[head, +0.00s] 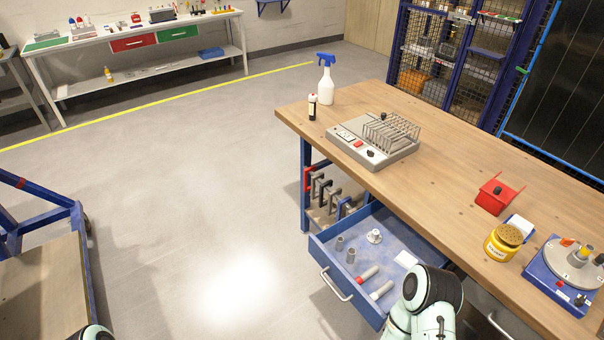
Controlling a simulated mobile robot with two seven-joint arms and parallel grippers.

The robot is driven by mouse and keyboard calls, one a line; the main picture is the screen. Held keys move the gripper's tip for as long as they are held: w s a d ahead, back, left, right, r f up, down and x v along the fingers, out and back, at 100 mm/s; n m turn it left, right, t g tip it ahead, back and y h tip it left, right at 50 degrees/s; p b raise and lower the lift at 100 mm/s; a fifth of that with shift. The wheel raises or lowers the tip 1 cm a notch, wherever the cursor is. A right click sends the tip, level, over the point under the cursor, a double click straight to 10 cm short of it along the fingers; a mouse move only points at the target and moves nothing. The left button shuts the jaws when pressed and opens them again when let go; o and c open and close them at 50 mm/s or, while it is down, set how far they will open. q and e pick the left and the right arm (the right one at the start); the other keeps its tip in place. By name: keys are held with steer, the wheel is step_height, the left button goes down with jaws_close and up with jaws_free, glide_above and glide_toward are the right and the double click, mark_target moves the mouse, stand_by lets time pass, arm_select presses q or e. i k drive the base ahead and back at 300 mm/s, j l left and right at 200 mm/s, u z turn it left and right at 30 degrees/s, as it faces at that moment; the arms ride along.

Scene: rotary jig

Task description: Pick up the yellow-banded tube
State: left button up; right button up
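The rotary jig (556,281) stands at the right edge of the bench, a blue box with a grey round plate. Small upright pieces sit on the plate; one grey piece (580,255) seems to have yellow on it, and an orange-topped piece (566,242) is beside it. They are too small for me to identify a yellow-banded tube surely. The open blue drawer (325,259) holds a red-ended tube (367,274), a pale tube (382,290) and short grey pieces (350,256). Parts of both my arms show at the bottom edge, but neither gripper is in view.
The open drawer juts out in front. Floor to its left is clear.

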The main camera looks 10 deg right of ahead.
mark_target(587, 249)
steer(key=z, duration=2.45)
